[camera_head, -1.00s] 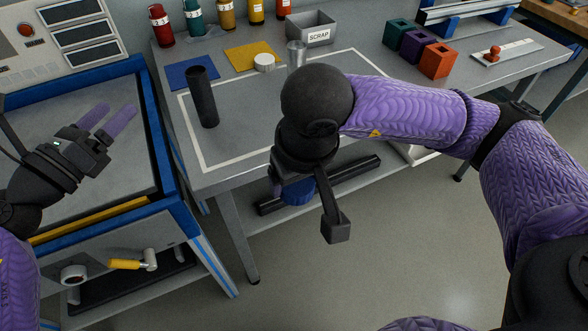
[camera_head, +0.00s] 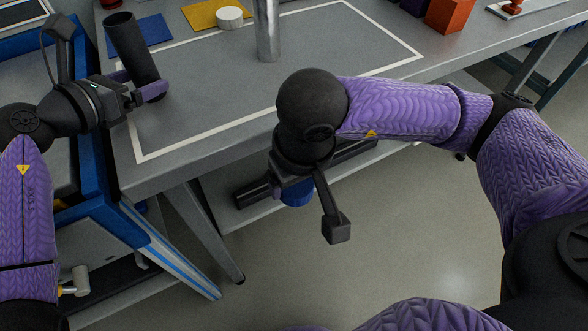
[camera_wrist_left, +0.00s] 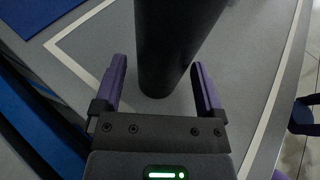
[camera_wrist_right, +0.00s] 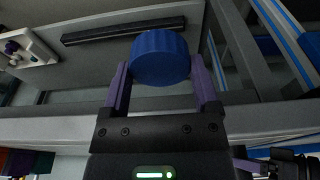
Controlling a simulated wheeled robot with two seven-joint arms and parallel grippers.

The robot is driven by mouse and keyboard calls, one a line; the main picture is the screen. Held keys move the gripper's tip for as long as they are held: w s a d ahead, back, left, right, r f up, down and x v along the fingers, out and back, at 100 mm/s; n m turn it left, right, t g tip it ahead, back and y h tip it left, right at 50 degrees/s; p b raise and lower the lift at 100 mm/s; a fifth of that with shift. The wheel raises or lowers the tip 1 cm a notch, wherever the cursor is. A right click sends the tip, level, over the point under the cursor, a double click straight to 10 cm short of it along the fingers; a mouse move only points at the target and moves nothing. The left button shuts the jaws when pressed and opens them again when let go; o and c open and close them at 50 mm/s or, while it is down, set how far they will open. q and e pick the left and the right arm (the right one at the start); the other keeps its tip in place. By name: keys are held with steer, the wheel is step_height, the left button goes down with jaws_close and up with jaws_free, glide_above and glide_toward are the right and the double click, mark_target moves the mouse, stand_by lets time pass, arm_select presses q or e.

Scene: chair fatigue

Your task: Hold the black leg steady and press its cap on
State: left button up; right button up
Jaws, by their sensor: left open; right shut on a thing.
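The black leg (camera_head: 132,50) stands on the grey table at the left. It rises between the two fingers of my left gripper (camera_wrist_left: 158,66), which is open. In the left wrist view the leg (camera_wrist_left: 175,40) has a small gap to each finger. My right gripper (camera_wrist_right: 158,78) is shut on a round blue cap (camera_wrist_right: 160,55), out in front of the table's edge. In the head view the blue cap (camera_head: 297,193) shows below my right wrist, and the right fingers are mostly hidden.
A silver cylinder (camera_head: 267,30) stands on the table, with a white disc (camera_head: 229,16) on a yellow mat (camera_head: 203,14) behind it. A blue mat (camera_head: 146,33) lies behind the leg. The white-outlined area (camera_head: 215,100) is mostly clear. A blue-framed cart (camera_head: 98,190) adjoins the table's left.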

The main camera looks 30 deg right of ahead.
arm_select(q)
steer(key=shift+w+d, duration=0.1)
steer(key=shift+d, duration=0.1)
steer(key=shift+c, duration=0.3)
steer(key=c, duration=0.8)
steer(key=o, duration=1)
steer(key=v, duration=1.2)
